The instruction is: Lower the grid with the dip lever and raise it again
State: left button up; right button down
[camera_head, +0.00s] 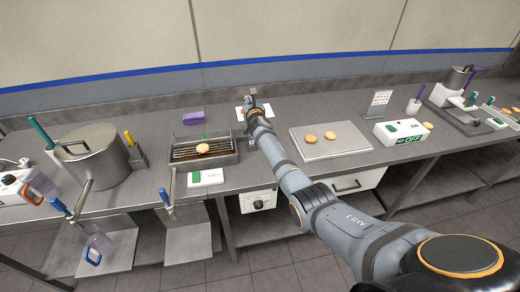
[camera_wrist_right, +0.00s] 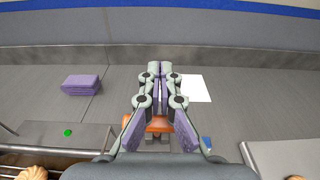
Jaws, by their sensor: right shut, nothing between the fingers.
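The grid (camera_head: 183,154) is a dark rack of bars in a grey metal basin (camera_head: 237,158), with a biscuit (camera_head: 203,148) on it. The basin's edge (camera_wrist_right: 40,135), with a green dot, shows at the lower left in the right wrist view. My right gripper (camera_head: 252,93) is shut and empty, just beyond the basin's right end; its closed fingertips show in the wrist view (camera_wrist_right: 160,68). An orange part (camera_wrist_right: 158,124) shows low behind the fingers, mostly hidden; I cannot tell if it is the dip lever. My left gripper is not in view.
A purple block (camera_head: 193,118) lies behind the basin. A white card (camera_wrist_right: 196,88) lies beside the fingers. A tray (camera_head: 350,147) with two biscuits (camera_head: 309,139) is to the right. A big pot (camera_head: 95,165) stands left. A small white box (camera_head: 206,178) sits in front of the basin.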

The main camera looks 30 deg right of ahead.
jog(key=shift+w, duration=0.2)
jog(key=shift+s+a+r, duration=0.1)
jog(key=shift+s+r, duration=0.05)
jog(key=shift+s, duration=0.05)
jog(key=shift+s+r, duration=0.1)
jog(key=shift+s, duration=0.1)
jog(key=shift+w, duration=0.15)
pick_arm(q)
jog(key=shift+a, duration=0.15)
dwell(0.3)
